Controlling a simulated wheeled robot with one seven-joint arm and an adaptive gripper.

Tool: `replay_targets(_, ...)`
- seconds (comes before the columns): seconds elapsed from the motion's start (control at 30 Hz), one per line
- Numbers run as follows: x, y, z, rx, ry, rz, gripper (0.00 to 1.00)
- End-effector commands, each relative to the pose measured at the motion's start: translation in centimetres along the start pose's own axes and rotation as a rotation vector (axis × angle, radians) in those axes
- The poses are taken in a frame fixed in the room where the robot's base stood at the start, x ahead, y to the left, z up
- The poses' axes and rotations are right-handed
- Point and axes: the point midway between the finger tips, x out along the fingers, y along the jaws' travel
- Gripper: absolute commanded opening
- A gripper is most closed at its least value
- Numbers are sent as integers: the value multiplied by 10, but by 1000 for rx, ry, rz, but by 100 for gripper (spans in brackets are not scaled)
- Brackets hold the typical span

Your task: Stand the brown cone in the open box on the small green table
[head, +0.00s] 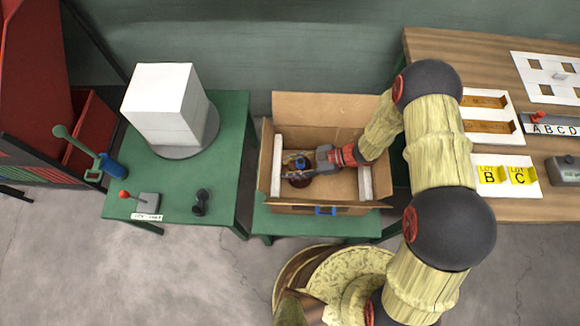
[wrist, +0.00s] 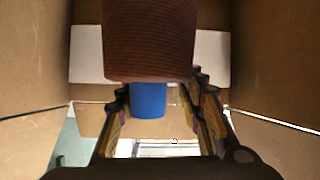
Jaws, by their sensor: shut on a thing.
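The brown cone (head: 298,182) is inside the open box (head: 325,104), in its left part. In the wrist view the cone (wrist: 148,40) shows a ribbed brown body and a blue end (wrist: 149,100) between my fingers. My gripper (head: 303,165) reaches into the box from the right and is shut on the cone; its fingers (wrist: 158,105) lie on both sides of the blue end. The box stands on the small green table (head: 315,224). I cannot tell whether the cone's base touches the box floor.
White padding strips line the box's left (head: 277,165) and right (head: 365,183) walls. The box's middle floor is bare. A green table (head: 180,205) with a white block (head: 165,103) stands left. A wooden table (head: 450,47) with trays stands right.

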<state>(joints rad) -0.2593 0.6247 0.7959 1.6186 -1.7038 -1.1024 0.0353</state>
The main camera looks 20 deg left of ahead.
Motion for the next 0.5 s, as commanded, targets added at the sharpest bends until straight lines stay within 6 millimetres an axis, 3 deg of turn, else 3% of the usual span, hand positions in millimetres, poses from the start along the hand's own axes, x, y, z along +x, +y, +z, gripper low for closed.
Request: replay_targets(0.5, 5, 0, 10, -2, 1, 1, 0)
